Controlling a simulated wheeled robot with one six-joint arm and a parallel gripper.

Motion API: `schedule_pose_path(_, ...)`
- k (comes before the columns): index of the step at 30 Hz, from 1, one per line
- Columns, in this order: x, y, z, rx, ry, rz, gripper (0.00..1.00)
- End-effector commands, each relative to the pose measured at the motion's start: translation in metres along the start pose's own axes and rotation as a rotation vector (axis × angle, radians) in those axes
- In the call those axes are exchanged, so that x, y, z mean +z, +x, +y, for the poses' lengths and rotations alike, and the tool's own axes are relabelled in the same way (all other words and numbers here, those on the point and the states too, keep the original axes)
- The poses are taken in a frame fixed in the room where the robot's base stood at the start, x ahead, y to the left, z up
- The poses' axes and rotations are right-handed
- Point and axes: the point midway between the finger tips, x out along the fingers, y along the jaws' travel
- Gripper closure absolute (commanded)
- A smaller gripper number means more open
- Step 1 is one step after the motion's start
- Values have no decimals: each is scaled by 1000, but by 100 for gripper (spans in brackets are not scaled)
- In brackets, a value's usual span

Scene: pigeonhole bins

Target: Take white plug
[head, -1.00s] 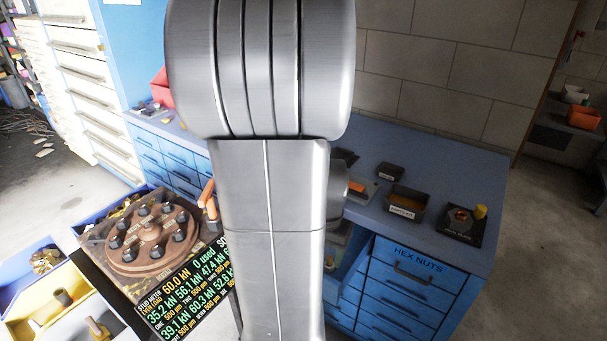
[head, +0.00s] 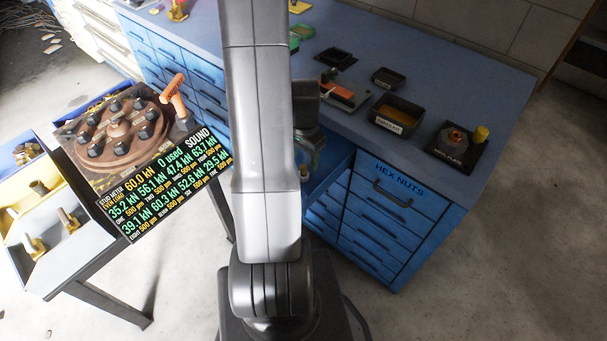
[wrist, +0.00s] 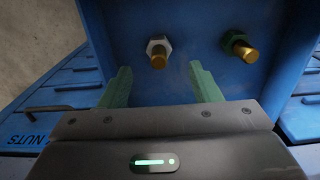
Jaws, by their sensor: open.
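The white-collared plug lies beyond the fingertips, roughly centred in the gap, and does not appear touched.
An open blue drawer (head: 333,180) juts from the workbench (head: 455,85). A HEX NUTS cabinet (head: 400,205) is on its right. A turret fixture (head: 118,140) and a readout board (head: 165,190) stand left, beside trays with several plugs.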

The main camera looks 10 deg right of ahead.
Motion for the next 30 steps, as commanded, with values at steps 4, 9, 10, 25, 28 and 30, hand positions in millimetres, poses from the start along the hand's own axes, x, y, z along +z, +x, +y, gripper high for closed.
schedule_pose_path(4, 0, 9, 0, 0, -1, 0, 43)
schedule_pose_path(9, 1, 22, 1, 2, -1, -2, 43)
schedule_pose_path(10, 2, 27, 1, 2, -1, -2, 43)
schedule_pose_path(25, 1, 62, 1, -1, -1, 1, 43)
schedule_pose_path(28, 1, 61, 1, -1, -1, 1, 45)
schedule_pose_path(30, 1, 61, 1, -1, -1, 1, 59)
